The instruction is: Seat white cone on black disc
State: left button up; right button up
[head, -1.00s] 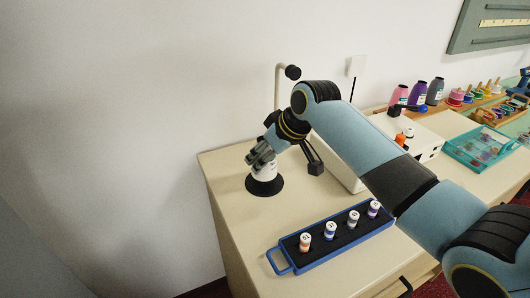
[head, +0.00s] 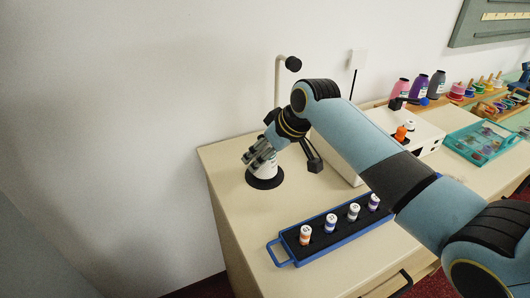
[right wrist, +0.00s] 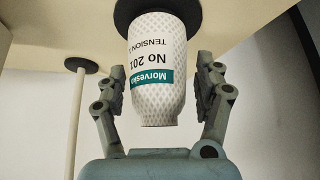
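The white cone (head: 267,171) stands upright on the black disc (head: 279,181) at the counter's far left corner. In the right wrist view the picture is upside down: the cone (right wrist: 157,65), with its teal label band, has its wide end against the disc (right wrist: 124,12). My right gripper (head: 259,157) is around the cone's upper part. In the right wrist view its fingers (right wrist: 160,95) are spread on either side of the cone, with a gap on each side. In the head view the gripper partly hides the cone. My left gripper is not in view.
A blue rack (head: 318,255) with several small spools lies in front. A bent post (head: 278,85) rises behind the cone. A white box (head: 422,129) stands to the right, with a teal tray (head: 455,152) beyond it. Bare counter lies between disc and rack.

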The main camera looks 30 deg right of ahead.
jog(key=shift+o, duration=0.2)
jog(key=shift+s, duration=0.1)
jog(key=v, duration=1.2)
jog(key=shift+f, duration=0.1)
